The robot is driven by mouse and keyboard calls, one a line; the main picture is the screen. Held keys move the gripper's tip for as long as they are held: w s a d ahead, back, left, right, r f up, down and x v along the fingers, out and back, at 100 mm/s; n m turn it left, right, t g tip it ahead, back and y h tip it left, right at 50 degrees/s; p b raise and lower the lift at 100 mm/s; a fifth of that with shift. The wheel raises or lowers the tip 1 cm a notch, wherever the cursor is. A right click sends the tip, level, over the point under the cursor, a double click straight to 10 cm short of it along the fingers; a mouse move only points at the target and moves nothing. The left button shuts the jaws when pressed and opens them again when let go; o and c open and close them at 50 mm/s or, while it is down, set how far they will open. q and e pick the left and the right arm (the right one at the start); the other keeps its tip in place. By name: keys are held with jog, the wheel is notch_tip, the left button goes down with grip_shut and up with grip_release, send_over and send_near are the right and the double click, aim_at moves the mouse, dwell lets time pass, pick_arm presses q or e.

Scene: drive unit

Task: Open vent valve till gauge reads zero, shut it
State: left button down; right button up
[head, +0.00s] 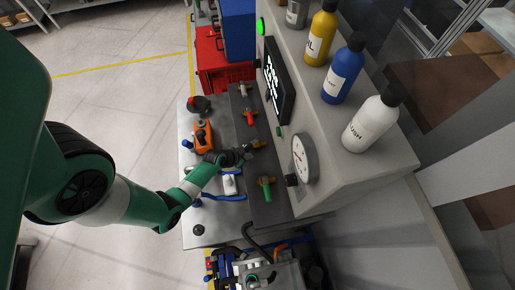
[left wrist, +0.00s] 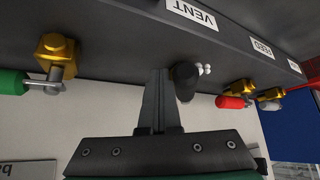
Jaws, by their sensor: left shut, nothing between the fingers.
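The vent valve's brass body (head: 258,144) shows on the dark manifold strip, in the row with the other valves. My left gripper (head: 243,154) is at this valve, with its fingers shut and empty. In the left wrist view the shut fingers (left wrist: 160,90) point up under the VENT label (left wrist: 192,13). A dark rounded knob or handle end (left wrist: 186,80) is right beside the fingers; whether they touch, I cannot tell. The white round gauge (head: 304,158) faces the valves; its reading is too small to tell. My right gripper is not in view.
A green-handled valve (head: 266,187) and a red-handled valve (head: 250,116) stand on either side. Orange (head: 203,136) and blue-handled (head: 222,197) tools lie on the bench (head: 215,234). Bottles, including a white one (head: 371,124), stand on the cabinet top.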

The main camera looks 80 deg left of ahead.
pick_arm(q)
jog(key=shift+w+d, duration=0.55)
jog(key=shift+w, duration=0.05)
jog(key=r+p, duration=0.2)
jog(key=s+r+p, duration=0.1)
jog(key=shift+s+d+r+p, duration=0.1)
jog(key=shift+d+r+p, duration=0.05)
jog(key=shift+d+p, duration=0.15)
jog(key=v, duration=0.4)
jog(key=shift+w+a+r, duration=0.2)
jog(key=shift+w+r, duration=0.05)
